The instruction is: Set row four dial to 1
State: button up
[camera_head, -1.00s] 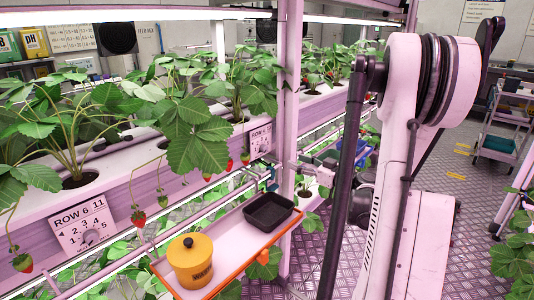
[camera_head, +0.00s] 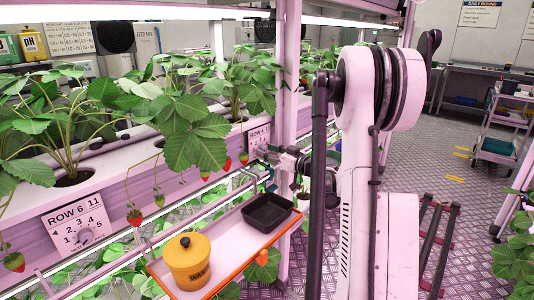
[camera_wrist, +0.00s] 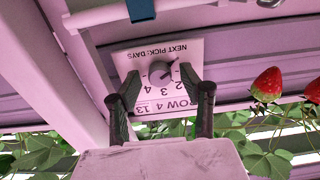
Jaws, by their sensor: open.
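The row four panel (camera_wrist: 190,50) appears upside down in the wrist view, with its round grey dial (camera_wrist: 160,73) and printed numbers. A small mark on the dial seems to point toward the upper right, but the exact setting is too small to read surely. My gripper (camera_wrist: 159,76) is open, with one dark finger on each side of the dial. I cannot tell whether either finger touches it. In the head view the row four panel (camera_head: 259,134) is on the rack's front rail, partly hidden by my gripper (camera_head: 271,153).
A row six panel (camera_head: 77,224) is on the same rail at left. Below, an orange-edged shelf (camera_head: 222,243) holds a yellow pot (camera_head: 189,262) and a black tray (camera_head: 267,211). Strawberries (camera_wrist: 266,84) hang right of the fingers. A rack post (camera_head: 290,90) stands beside the panel.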

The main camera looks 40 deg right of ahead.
jog(key=shift+w, duration=0.1)
jog(key=shift+c, duration=0.4)
grip_shut()
jog(key=m, duration=0.4)
jog(key=shift+b, duration=0.35)
jog(key=shift+m, duration=1.8)
jog(key=shift+o, duration=0.4)
grip_release()
